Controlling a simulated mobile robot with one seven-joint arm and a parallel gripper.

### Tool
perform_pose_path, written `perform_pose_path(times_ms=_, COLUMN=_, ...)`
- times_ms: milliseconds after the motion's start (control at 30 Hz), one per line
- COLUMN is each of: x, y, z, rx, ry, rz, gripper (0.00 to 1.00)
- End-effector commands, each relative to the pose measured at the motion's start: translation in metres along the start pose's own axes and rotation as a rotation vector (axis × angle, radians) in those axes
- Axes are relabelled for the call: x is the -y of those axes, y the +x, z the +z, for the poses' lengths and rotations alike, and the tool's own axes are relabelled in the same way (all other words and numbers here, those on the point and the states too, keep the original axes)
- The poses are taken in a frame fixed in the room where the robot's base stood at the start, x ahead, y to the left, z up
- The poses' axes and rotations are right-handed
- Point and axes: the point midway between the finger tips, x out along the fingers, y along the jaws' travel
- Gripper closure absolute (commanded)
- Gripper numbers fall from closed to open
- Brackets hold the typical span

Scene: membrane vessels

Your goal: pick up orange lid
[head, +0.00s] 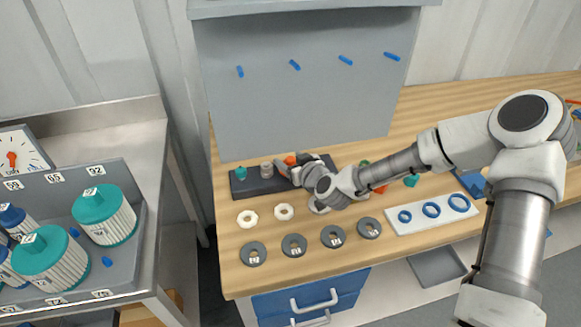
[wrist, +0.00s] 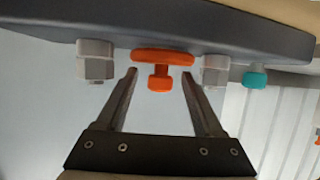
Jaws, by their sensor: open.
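The orange lid (wrist: 160,57) is a round orange disc with a short stem and small knob. In the wrist view it lies between the tips of my gripper (wrist: 158,78), which is open, with a gap on both sides. In the head view only a small part of the orange lid (head: 290,160) shows. My gripper (head: 284,168) is beside it there and partly hides it. The lid sits at the dark rack (head: 254,187), between two grey-white nut-like pieces.
A grey-white piece (wrist: 95,62) and another (wrist: 215,70) stand close on either side of the fingers. A teal piece (wrist: 255,76) is farther along the rack. White rings (head: 248,217) and several grey discs (head: 253,254) lie in front. A grey panel (head: 300,100) rises behind.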

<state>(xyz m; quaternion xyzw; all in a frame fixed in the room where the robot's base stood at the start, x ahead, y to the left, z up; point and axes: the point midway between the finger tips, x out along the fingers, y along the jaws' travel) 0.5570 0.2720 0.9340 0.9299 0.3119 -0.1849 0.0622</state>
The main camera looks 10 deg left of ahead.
Motion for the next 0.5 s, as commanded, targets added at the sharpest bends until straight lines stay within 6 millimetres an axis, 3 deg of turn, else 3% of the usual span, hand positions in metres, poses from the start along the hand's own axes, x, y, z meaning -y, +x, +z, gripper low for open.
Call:
perform_pose_path(times_ms=67, x=0.0, y=-0.0002, z=-0.0001, rx=0.0, ry=0.0, rz=0.0, gripper=0.34)
perform_pose_path(times_ms=400, x=-0.0001, y=-0.0005, z=0.0001, rx=0.0, ry=0.0, rz=0.0, gripper=0.96)
perform_pose_path(times_ms=500, x=-0.0001, y=-0.0005, z=0.0001, rx=0.0, ry=0.0, rz=0.0, gripper=1.0)
